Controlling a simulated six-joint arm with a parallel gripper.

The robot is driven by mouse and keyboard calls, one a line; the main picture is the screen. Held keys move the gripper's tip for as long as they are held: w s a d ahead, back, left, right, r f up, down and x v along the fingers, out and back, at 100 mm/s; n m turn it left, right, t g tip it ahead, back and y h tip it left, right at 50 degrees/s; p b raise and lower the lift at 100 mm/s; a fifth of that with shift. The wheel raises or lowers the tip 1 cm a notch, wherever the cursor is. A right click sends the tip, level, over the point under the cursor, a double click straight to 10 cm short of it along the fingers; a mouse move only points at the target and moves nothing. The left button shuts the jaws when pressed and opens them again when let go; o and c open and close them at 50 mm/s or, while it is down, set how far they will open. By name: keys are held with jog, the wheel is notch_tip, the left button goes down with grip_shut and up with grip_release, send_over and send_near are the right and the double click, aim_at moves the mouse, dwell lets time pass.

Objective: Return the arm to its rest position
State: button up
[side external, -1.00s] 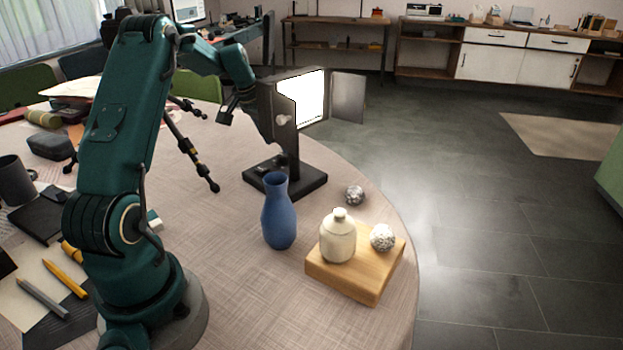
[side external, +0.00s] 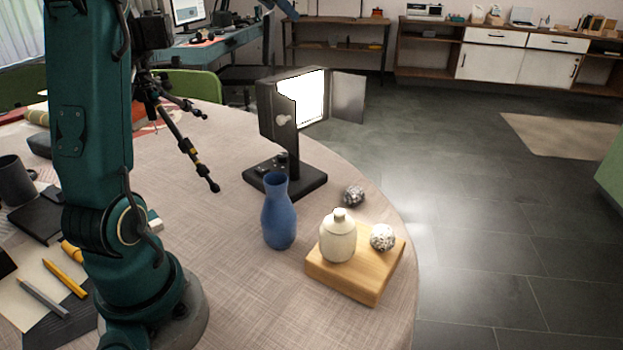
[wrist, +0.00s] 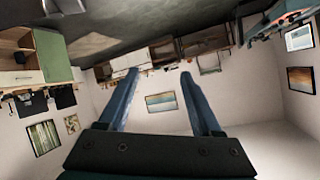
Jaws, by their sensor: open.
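My gripper (wrist: 160,100) shows in the wrist view with its two fingers apart and nothing between them. It points out at the room's walls and furniture, which appear upside down. In the side view my arm stands upright at the left, and my gripper is out of the picture there. A cream lidded jar (side external: 338,238) and a crumpled silver ball (side external: 382,237) sit on a wooden block (side external: 345,280). A blue vase (side external: 278,215) stands left of the block. A second silver ball (side external: 353,195) lies on the table behind the block.
A lit lamp panel (side external: 308,98) on a dark base stands at the table's back edge. Pencils (side external: 62,277), a dark mug (side external: 14,182) and papers lie at the left. The front middle of the table (side external: 250,300) is clear.

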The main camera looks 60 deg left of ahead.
jog(key=s+d+r+t, duration=0.3)
jog(key=d+r, duration=0.5)
jog(key=d, duration=0.3)
jog(key=s+d+f+m+g+h, duration=0.1)
jog(key=s+d+f+g+h, duration=0.1)
jog(key=s+d+f, duration=0.4)
jog(key=s+d+f+g+h, duration=0.2)
jog(key=s+d+f, duration=0.4)
jog(key=f, duration=0.6)
jog(key=s+d+f+m+g+h, duration=0.1)
jog(key=s+d+f+g, duration=0.3)
jog(key=f, duration=0.5)
jog(key=s+d+h, duration=0.1)
jog(key=s+d, duration=0.1)
jog(key=d, duration=0.1)
jog(key=shift+s+m+h, duration=0.3)
jog(key=shift+s+h, duration=0.05)
jog(key=shift+h, duration=0.05)
